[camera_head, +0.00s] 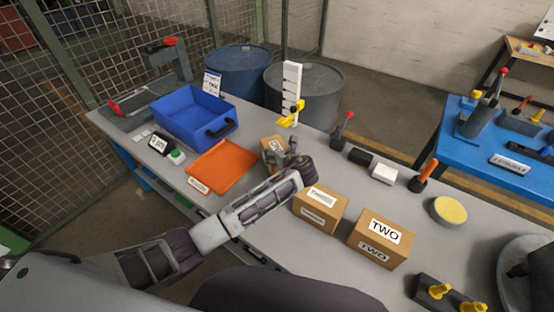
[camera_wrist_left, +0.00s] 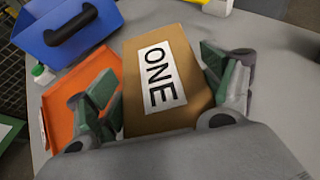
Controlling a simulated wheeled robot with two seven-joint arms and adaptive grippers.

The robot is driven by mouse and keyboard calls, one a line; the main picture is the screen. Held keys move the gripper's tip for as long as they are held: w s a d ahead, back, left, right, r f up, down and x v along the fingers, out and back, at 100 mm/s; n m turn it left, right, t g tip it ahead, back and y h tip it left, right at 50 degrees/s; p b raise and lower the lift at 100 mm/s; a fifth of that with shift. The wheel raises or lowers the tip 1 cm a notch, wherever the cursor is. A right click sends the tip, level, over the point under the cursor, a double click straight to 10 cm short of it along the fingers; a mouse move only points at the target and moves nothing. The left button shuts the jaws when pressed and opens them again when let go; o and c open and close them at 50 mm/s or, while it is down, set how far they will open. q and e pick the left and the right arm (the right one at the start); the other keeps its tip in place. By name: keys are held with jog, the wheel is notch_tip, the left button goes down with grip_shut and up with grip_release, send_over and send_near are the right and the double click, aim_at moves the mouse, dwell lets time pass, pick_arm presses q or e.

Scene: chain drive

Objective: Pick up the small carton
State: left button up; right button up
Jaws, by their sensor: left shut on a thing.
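The small carton (camera_head: 271,145) is brown cardboard, partly hidden behind my left gripper in the head view. In the left wrist view the carton (camera_wrist_left: 170,80) carries a white label reading ONE. My left gripper (camera_head: 284,157) is shut on it, with one green-padded finger on each side in the left wrist view (camera_wrist_left: 165,95). I cannot tell whether the carton touches the bench. My right gripper is not in view.
An orange tray (camera_head: 222,167) and a blue bin (camera_head: 194,117) lie left of the carton. A middle-sized carton (camera_head: 320,208) and a larger carton marked TWO (camera_head: 380,240) stand to the right. A white post with a yellow slider (camera_head: 291,92) stands behind.

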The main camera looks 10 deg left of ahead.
pick_arm(q)
jog(key=shift+a+f, duration=0.1)
jog(key=shift+f, duration=0.05)
jog(key=c, duration=0.7)
jog(key=shift+r, duration=0.2)
jog(key=shift+c, duration=0.8)
jog(key=shift+w+r, duration=0.15)
jog(key=shift+r, duration=0.65)
notch_tip(320, 180, up, 9)
jog(key=shift+f, duration=0.2)
